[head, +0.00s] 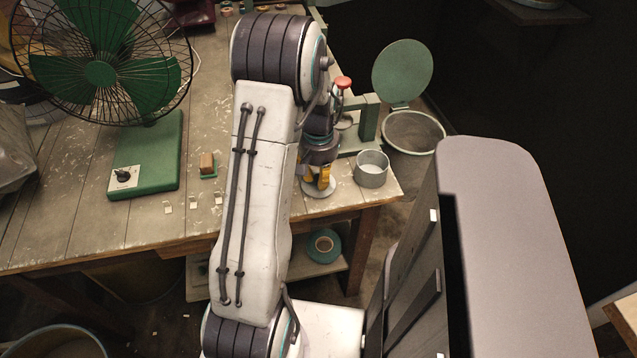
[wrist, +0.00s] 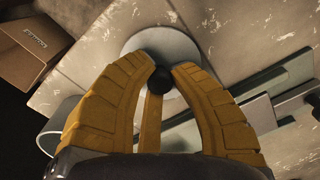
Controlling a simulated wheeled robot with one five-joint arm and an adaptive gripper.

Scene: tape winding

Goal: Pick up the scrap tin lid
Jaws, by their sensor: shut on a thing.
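The scrap tin lid (head: 319,189) is a flat grey disc near the table's front right corner. In the wrist view the lid (wrist: 160,42) shows pale and round, with a dark knob (wrist: 160,80) at its middle. My gripper (head: 318,174) points down over the lid. Its yellow fingers are shut on the knob, as the wrist view shows my gripper (wrist: 161,73) with a fingertip on either side. I cannot tell whether the lid touches the table. An open grey tin (head: 371,170) stands just right of the lid.
A green fan (head: 145,155) stands at the left of the worn table (head: 75,215). A small brown block (head: 207,162) lies between fan and arm. A green device with a red knob (head: 343,83) stands behind the tin. A bin with a raised green lid (head: 403,70) is beyond the right edge.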

